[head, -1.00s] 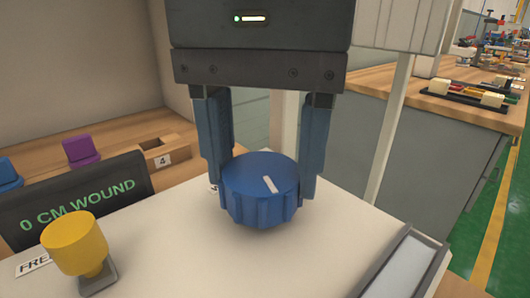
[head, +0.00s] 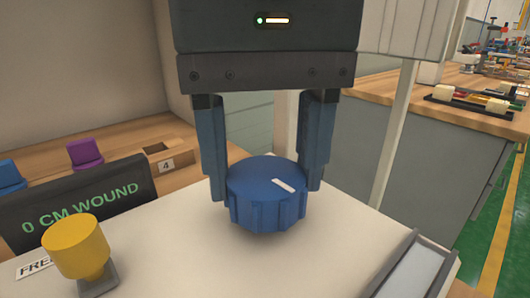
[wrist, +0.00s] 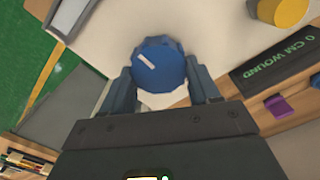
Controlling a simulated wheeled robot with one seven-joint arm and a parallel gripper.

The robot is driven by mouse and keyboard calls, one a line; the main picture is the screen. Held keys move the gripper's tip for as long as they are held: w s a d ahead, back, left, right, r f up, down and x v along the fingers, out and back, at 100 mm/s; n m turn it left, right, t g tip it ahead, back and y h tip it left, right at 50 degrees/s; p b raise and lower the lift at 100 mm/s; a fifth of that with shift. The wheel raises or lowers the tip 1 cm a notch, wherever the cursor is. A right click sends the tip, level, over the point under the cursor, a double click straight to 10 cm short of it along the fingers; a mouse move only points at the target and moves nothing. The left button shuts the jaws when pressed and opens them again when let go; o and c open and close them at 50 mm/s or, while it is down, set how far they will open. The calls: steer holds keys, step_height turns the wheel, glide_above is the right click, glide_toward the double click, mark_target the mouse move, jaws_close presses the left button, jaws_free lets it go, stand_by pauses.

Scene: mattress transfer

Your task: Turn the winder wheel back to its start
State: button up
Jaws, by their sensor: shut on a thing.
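The blue winder wheel (head: 266,198) has a scalloped rim and a white mark on its top. It sits on the white panel top (head: 190,262). In the head view its mark points to the upper left and lower right, right of the wheel's centre. My gripper (head: 265,180) is above it with one finger on each side, shut on the wheel. The wrist view also shows the wheel (wrist: 159,65) between the two fingers. A dark display (head: 75,205) reads "0 CM WOUND".
A yellow knob (head: 75,245) stands at the front left by a partly hidden label beginning "FRE". A grey-framed tray (head: 412,270) lies at the right. Purple (head: 85,153) and blue (head: 10,175) pieces sit on a wooden rack behind, near a slot marked 4.

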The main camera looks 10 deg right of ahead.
mark_target(264, 172)
steer(key=o, duration=1.1)
steer(key=shift+c, duration=0.2)
steer(key=shift+r, duration=0.15)
step_height(264, 172, up, 8)
steer(key=shift+f+p, duration=0.2)
steer(key=shift+p, duration=0.8)
steer(key=shift+s+f, duration=0.1)
